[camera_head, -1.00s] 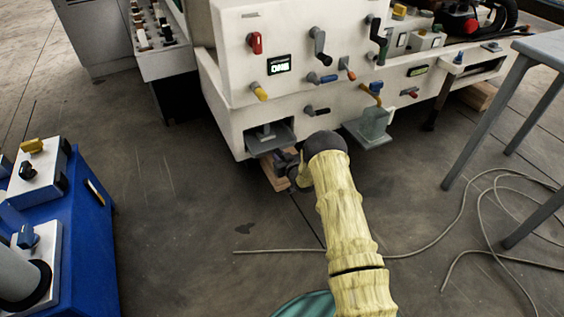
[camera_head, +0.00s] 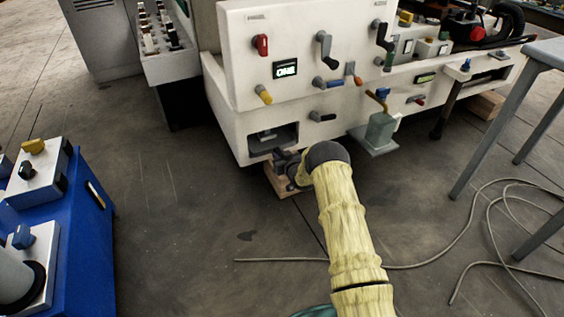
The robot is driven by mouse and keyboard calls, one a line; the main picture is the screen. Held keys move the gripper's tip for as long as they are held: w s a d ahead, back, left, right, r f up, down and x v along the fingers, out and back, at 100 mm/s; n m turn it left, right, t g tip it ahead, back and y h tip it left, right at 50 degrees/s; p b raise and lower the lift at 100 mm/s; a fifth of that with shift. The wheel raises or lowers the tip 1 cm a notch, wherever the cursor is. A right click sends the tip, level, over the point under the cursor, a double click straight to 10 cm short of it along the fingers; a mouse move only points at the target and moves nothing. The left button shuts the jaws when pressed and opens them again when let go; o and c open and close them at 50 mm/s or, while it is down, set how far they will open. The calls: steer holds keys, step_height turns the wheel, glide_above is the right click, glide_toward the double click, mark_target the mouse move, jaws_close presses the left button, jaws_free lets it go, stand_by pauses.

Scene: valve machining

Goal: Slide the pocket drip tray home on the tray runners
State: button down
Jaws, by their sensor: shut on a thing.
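The pocket drip tray (camera_head: 264,146) is a dark grey tray low in the front of the white machine (camera_head: 225,118). It sits inside a rectangular opening, with little of it standing out past the front face. The tray runners are hidden inside the opening. My gripper (camera_head: 283,160) is at the opening's lower right edge, shut at the tray's front. My wrist and yellow-sleeved arm hide part of the contact, and the fingertips are small and dark.
A greenish container on a plate (camera_head: 380,132) juts from the machine to the right of my wrist. A wooden block (camera_head: 281,182) lies under the machine. A blue cabinet (camera_head: 70,235) stands at left, a grey table (camera_head: 540,60) at right. A cable (camera_head: 440,250) crosses the floor.

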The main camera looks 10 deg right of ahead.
mark_target(276, 150)
steer(key=shift+w+a, duration=0.15)
steer(key=shift+w, duration=0.3)
steer(key=shift+f, duration=0.1)
steer(key=shift+w+a+b, duration=0.25)
steer(key=shift+w+b, duration=0.45)
steer(key=shift+b, duration=0.1)
steer(key=shift+w+a+b, duration=0.2)
steer(key=shift+w+b, duration=0.5)
steer(key=shift+b, duration=0.05)
steer(key=c, duration=1.2)
jaws_free()
steer(key=shift+o, duration=0.2)
steer(key=shift+s, duration=0.1)
